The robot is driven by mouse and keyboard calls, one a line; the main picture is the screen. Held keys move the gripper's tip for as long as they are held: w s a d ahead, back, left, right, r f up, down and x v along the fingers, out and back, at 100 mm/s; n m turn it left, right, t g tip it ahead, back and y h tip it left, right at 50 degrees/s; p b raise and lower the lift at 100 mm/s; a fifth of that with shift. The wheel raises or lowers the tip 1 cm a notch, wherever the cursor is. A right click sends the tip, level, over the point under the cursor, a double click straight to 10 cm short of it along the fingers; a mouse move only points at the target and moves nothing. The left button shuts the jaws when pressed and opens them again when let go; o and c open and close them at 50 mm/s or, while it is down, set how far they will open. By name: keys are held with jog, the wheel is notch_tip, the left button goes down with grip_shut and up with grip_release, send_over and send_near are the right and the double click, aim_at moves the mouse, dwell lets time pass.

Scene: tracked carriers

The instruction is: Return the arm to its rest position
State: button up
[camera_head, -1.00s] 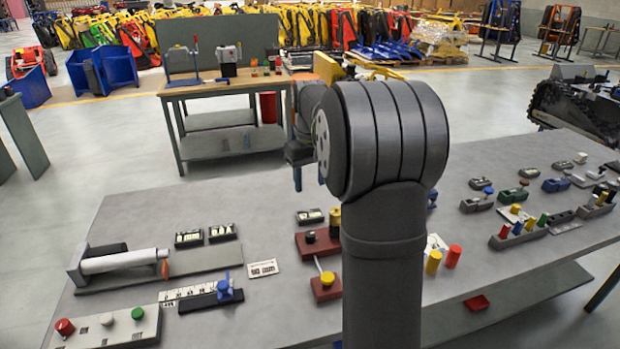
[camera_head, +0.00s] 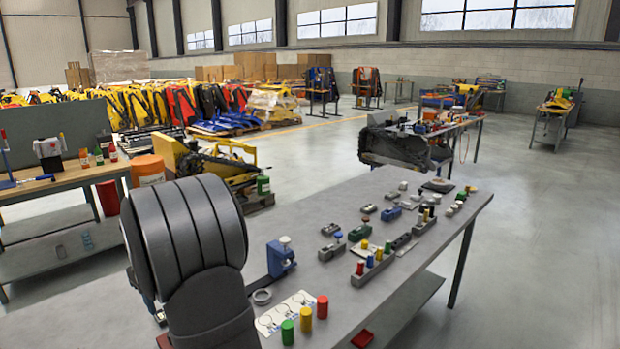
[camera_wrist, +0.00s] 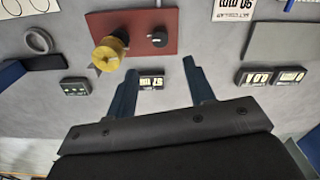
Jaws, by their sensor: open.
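My gripper (camera_wrist: 160,72) shows in the wrist view with its two dark blue fingers spread apart and nothing between them. It is above the grey table (camera_wrist: 225,60), pointing toward a red-brown plate (camera_wrist: 160,22). The plate carries a yellow cylinder (camera_wrist: 106,56) and a small black knob (camera_wrist: 158,39). A small black display box (camera_wrist: 151,82) appears in the gap between the fingers, apparently on the table below. In the head view my own dark arm covers the lower left, and the gripper cannot be made out.
In the head view, the table (camera_head: 400,265) holds a blue device (camera_head: 281,258), red, yellow and green cylinders (camera_head: 305,319) and a peg block (camera_head: 372,266). Open floor (camera_head: 545,260) lies right.

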notch_tip(320, 180, down, 11)
jog(key=shift+r, duration=0.1)
dwell(0.3)
notch_tip(320, 180, up, 17)
notch_tip(320, 180, down, 17)
jog(key=shift+f, duration=0.15)
jog(key=m, duration=0.7)
jog(key=shift+m, duration=0.4)
jog(key=m, duration=0.7)
dwell(0.5)
